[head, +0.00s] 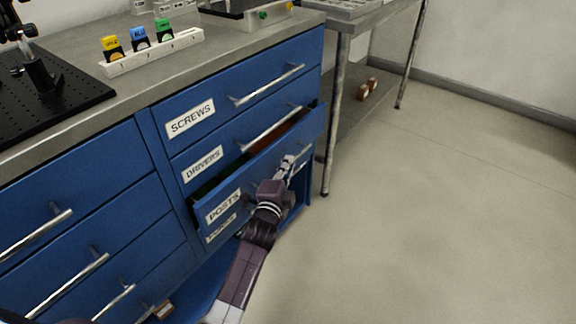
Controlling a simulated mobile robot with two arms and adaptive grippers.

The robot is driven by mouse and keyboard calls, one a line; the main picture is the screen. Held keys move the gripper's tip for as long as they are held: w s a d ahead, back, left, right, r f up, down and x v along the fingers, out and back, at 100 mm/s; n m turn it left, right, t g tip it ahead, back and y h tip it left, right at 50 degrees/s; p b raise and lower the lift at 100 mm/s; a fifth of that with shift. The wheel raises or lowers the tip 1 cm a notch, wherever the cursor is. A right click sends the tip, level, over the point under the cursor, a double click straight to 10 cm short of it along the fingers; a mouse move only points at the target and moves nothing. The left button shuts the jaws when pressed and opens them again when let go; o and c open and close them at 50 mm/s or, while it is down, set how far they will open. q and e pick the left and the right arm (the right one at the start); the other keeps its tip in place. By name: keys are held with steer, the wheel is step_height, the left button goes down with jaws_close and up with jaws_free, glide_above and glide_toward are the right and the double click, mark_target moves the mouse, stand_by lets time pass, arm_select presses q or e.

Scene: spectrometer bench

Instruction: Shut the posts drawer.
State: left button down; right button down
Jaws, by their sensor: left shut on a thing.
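The posts drawer (223,207) is a blue drawer with a POSTS label. It stands pulled out from the cabinet, and a narrow strip of its inside shows behind its front. My left gripper (287,166) is at the right part of the drawer's front and is shut on its handle. The gripper and wrist hide most of that handle. My right gripper is not in view.
The drivers drawer (203,163) above and the screws drawer (190,118) look closed. A partly hidden label (222,228) shows below the posts drawer. A steel table (344,95) stands at the right; the floor (430,210) is clear there.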

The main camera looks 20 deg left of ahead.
mark_target(275, 161)
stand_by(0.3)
arm_select(q)
steer(key=a, duration=0.1)
steer(key=w+a, duration=0.1)
steer(key=a, duration=0.1)
steer(key=shift+w+a+p, duration=0.15)
steer(key=shift+a+p, duration=0.1)
steer(key=shift+p, duration=0.15)
steer(key=shift+a, duration=0.25)
steer(key=shift+w+a, duration=0.1)
steer(key=c, duration=2)
jaws_free()
steer(key=shift+a, duration=0.1)
steer(key=shift+c, duration=0.2)
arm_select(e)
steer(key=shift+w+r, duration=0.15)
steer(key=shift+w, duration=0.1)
